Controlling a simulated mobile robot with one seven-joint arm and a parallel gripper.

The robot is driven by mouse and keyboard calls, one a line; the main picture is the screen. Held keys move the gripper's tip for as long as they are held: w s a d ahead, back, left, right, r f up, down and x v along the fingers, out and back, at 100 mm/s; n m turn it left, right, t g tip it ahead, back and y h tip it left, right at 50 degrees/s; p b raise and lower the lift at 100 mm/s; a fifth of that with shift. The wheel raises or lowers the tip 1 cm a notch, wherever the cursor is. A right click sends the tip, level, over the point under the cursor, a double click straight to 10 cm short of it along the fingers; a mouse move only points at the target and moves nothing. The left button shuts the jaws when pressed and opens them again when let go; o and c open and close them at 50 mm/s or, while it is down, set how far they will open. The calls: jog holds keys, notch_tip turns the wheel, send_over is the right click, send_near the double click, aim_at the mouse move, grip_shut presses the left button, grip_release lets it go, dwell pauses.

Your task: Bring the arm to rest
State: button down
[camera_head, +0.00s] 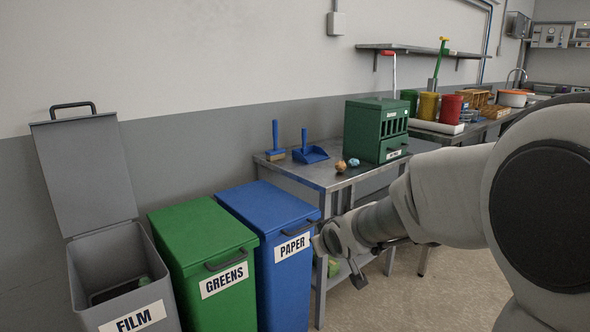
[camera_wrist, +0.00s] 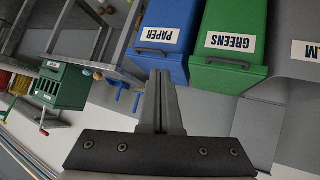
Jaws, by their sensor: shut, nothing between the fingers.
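My arm reaches in from the right of the head view.
The green GREENS bin (camera_head: 200,232) and blue bin are lidded. The grey FILM bin (camera_head: 165,300) stands open, its lid (camera_head: 85,170) raised. A metal table (camera_head: 325,178) behind holds a green cabinet (camera_head: 376,130), a blue brush (camera_head: 275,145) and a dustpan (camera_head: 309,153). Floor is clear (camera_head: 460,285).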

jog(key=s+d+r+m+g+h, duration=0.1)
jog(key=s+d+r+m, duration=0.15)
jog(key=s, duration=0.45)
jog(key=s+d+r+m+g+h, duration=0.1)
jog(key=s+d+r, duration=0.25)
jog(key=s, duration=0.45)
jog(key=s+d+f+m+g, duration=0.2)
jog(key=s, duration=1.4)
notch_tip(320, 180, up, 26)
jog(key=p, duration=2.5)
jog(key=shift+f, duration=0.25)
